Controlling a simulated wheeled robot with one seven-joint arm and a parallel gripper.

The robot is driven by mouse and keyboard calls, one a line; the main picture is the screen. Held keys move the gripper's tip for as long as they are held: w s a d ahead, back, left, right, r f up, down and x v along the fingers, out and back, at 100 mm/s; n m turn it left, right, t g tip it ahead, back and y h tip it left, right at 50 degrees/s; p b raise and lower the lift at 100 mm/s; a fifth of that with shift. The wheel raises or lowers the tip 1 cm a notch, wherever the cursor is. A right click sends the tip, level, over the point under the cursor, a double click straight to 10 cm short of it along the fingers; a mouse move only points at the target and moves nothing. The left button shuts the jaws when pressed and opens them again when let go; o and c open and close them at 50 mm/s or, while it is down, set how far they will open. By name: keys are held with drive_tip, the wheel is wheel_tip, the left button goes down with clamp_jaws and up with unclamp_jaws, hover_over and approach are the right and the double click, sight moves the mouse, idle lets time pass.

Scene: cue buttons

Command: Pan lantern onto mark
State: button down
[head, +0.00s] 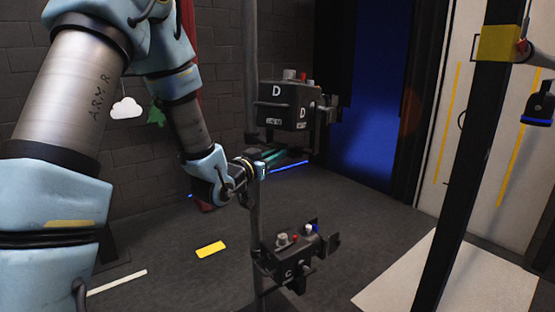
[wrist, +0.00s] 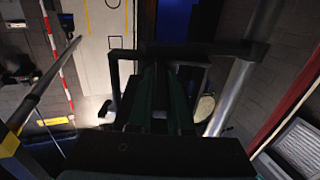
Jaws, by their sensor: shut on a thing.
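A black box lantern marked D (head: 284,105) hangs on a grey upright pole (head: 252,65) in the head view. A second black lantern marked C (head: 290,255) is lower on the same pole. My gripper (head: 274,157) reaches just below lantern D. In the wrist view my gripper (wrist: 160,100) is shut on a dark part within a black bracket frame (wrist: 125,54). That part looks like lantern D's, but the join is hidden. A yellow strip (head: 210,249) lies flat on the floor left of the pole; I cannot tell whether it is the mark.
A dark post with a yellow band (head: 508,43) stands at right, with a small black lamp (head: 540,105) beside it. A pale patch (head: 460,275) covers the floor at lower right. A white strip (head: 118,282) lies at lower left. The floor between is mostly clear.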

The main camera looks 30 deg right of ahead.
drive_tip(key=shift+w+a+m+g+h, duration=0.15)
drive_tip(key=shift+w+m+g+h, duration=0.25)
drive_tip(key=shift+m+g, duration=0.4)
drive_tip(key=shift+w+a+m+g+h, duration=0.2)
drive_tip(key=shift+w+m+g+h, duration=0.25)
drive_tip(key=shift+g, duration=0.7)
drive_tip(key=shift+w+a+m+g+h, duration=0.2)
drive_tip(key=shift+w+m+g, duration=0.3)
drive_tip(key=shift+m+g, duration=0.35)
drive_tip(key=c, duration=0.8)
unclamp_jaws()
drive_tip(key=shift+c, duration=0.2)
drive_tip(key=b+v, duration=0.3)
drive_tip(key=v, duration=0.7)
drive_tip(key=shift+a, duration=0.4)
